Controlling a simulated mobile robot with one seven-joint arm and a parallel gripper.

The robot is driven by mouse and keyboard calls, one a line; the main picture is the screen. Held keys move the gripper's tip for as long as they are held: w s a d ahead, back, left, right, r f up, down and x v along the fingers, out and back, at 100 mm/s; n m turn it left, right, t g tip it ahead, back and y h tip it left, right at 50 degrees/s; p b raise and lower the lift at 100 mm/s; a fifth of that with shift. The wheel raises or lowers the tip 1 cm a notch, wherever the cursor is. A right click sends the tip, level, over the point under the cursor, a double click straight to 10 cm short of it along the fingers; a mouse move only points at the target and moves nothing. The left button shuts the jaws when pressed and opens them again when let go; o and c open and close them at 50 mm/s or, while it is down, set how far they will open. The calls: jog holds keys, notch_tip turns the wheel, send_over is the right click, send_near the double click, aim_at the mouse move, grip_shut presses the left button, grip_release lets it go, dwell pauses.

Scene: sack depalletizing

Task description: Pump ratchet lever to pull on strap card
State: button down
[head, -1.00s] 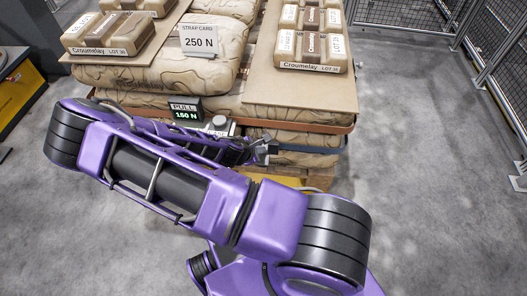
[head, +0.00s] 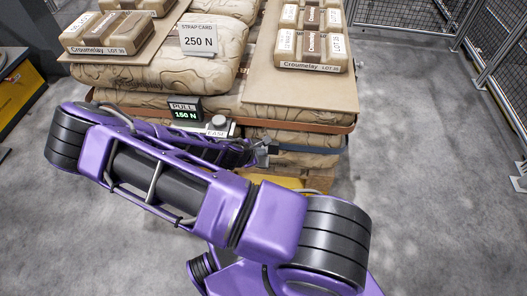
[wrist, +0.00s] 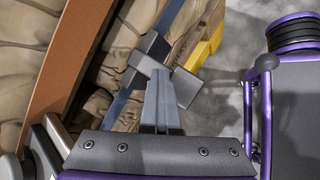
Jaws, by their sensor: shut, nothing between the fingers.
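The strap card (head: 198,40) stands on a sack and reads 250 N. The black pull display (head: 186,110) below it reads 150 N in green. A grey knob (head: 219,120) is beside the display, above a label reading EASE (head: 216,133). My gripper (head: 264,151) is at the pallet's front edge, low and right of the display. In the wrist view my gripper (wrist: 160,82) is shut, with grey blocky metal at its tips beside a blue strap (wrist: 168,22). I cannot tell whether any of this metal is the ratchet lever, or whether they touch.
Sacks (head: 165,70) and smaller packs (head: 312,47) are stacked on the pallet. An orange-brown band (head: 310,124) runs along the load's front edge. A mesh fence (head: 505,75) stands at the right. The grey floor (head: 420,150) between it and the pallet is clear.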

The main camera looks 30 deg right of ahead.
aim_at(261, 159)
jog(key=shift+s+a+f+b, duration=0.1)
jog(key=shift+s+f+b, duration=0.1)
jog(key=shift+f+b, duration=0.3)
jog(key=shift+s+f+b, duration=0.15)
jog(key=shift+f+b, duration=0.1)
jog(key=shift+f, duration=0.45)
dwell(0.4)
jog(key=shift+r, duration=0.1)
jog(key=shift+s+r+p, duration=0.1)
jog(key=shift+r+p, duration=1.95)
jog(key=shift+r, duration=0.55)
jog(key=shift+w, duration=0.25)
jog(key=r+p, duration=0.4)
jog(key=r, duration=0.1)
jog(key=shift+w, duration=0.2)
dwell(1.1)
